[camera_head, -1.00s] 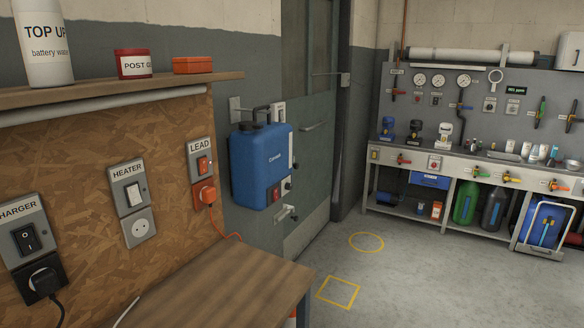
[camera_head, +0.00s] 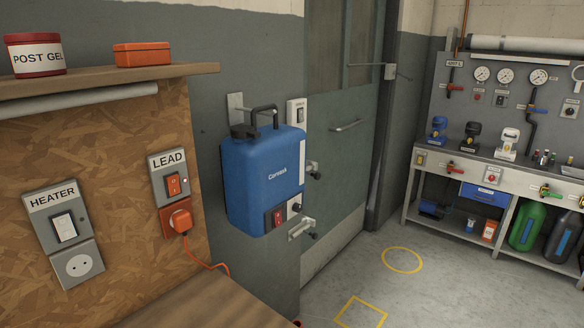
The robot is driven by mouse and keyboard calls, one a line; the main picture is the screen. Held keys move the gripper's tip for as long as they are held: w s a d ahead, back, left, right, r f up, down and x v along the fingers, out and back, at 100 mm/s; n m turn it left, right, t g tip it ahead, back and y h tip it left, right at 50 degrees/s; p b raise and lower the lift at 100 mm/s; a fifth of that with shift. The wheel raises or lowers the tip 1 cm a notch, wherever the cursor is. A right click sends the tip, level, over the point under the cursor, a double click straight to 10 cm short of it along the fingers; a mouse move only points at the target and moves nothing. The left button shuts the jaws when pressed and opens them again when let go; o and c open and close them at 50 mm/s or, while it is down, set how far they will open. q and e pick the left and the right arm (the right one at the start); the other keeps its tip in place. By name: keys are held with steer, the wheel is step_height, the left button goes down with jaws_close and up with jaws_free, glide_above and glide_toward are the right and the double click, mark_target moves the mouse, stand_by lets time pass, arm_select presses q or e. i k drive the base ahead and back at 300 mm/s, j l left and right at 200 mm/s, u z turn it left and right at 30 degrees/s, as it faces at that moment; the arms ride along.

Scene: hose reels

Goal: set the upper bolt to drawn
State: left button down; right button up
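Two small metal bolts with dark knobs sit at the left edge of the grey-green door (camera_head: 338,185). The upper bolt (camera_head: 313,170) is just right of the blue wall unit (camera_head: 262,180), which may hide part of it. The lower bolt (camera_head: 302,230) is below the unit's lower right corner. Both are too small to tell whether they are drawn or shot. Neither of my grippers is in view.
A wooden bench top (camera_head: 205,308) and a shelf (camera_head: 110,85) fill the left, with a lead socket (camera_head: 170,190) and its orange cable. A low workbench (camera_head: 490,180) stands right. The floor before the door, with yellow markings (camera_head: 402,260), looks clear.

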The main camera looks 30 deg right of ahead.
mark_target(316, 176)
steer(key=i+l, duration=0.15)
steer(key=l, duration=0.45)
steer(key=i+l, duration=0.2)
steer(key=l, duration=0.45)
steer(key=i+l, duration=0.15)
steer(key=l, duration=0.45)
steer(key=i+l, duration=0.15)
steer(key=l, duration=0.45)
steer(key=i+l, duration=0.2)
steer(key=l, duration=0.45)
steer(key=i+l, duration=0.15)
steer(key=l, duration=0.45)
steer(key=i+l, duration=0.15)
steer(key=l, duration=0.45)
steer(key=i+l, duration=0.2)
steer(key=l, duration=0.45)
